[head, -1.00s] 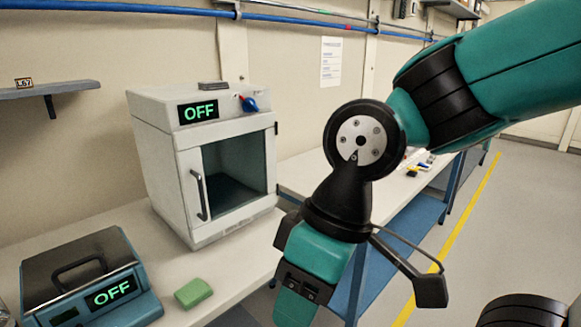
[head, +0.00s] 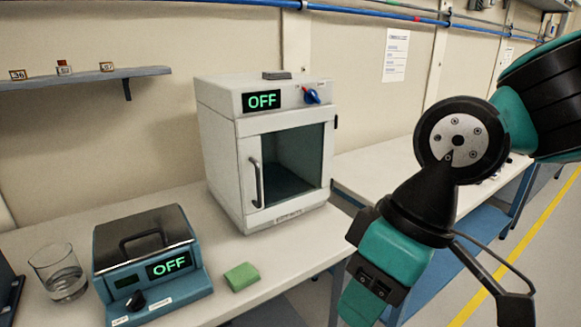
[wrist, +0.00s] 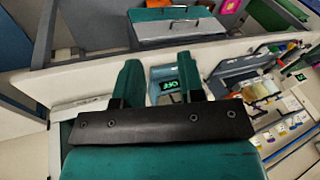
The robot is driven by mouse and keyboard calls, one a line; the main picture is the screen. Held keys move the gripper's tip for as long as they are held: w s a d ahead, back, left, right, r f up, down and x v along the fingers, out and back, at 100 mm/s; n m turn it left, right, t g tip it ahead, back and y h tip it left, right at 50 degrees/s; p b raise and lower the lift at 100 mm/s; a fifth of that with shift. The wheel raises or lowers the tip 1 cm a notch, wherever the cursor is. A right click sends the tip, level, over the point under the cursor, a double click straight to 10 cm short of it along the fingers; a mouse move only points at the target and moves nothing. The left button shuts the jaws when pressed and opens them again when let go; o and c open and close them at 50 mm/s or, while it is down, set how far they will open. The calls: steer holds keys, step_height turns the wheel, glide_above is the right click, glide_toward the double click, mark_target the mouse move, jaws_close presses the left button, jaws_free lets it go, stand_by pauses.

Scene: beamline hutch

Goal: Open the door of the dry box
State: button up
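The dry box (head: 224,150), a white cabinet with a glass-fronted door (head: 305,160), stands on the bench at the middle of the head view. Its door looks closed, with a dark vertical handle (head: 256,184) on its left side. A green OFF display and a blue-red knob (head: 311,96) sit above the door. My gripper (head: 362,300) hangs right of and in front of the box, apart from the handle. In the wrist view the two teal fingers (wrist: 158,78) stand apart with nothing held between them. A small OFF display shows past them; I cannot tell which device it belongs to.
A teal device with a lid handle (head: 150,262), a glass beaker (head: 58,272) and a green block (head: 241,277) stand on the bench left of and before the box. A wall shelf (head: 90,78) is at upper left. Floor is clear at right.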

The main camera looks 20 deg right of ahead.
steer(key=w+a+f+n+t+y+b, duration=0.2)
steer(key=w+a+f+y+b, duration=0.1)
steer(key=w+a+f+y, duration=0.15)
steer(key=m+t+b, duration=0.3)
steer(key=t+b, duration=0.3)
steer(key=t, duration=0.8)
glide_toward(259, 176)
steer(key=p+x, duration=0.9)
steer(key=p, duration=0.7)
steer(key=shift+w+p, duration=0.15)
steer(key=shift+p, duration=0.25)
steer(key=shift+w+a+f+p, duration=0.25)
steer(key=shift+w+a+p, duration=0.05)
steer(key=shift+w, duration=0.3)
steer(key=shift+c, duration=0.2)
jaws_close()
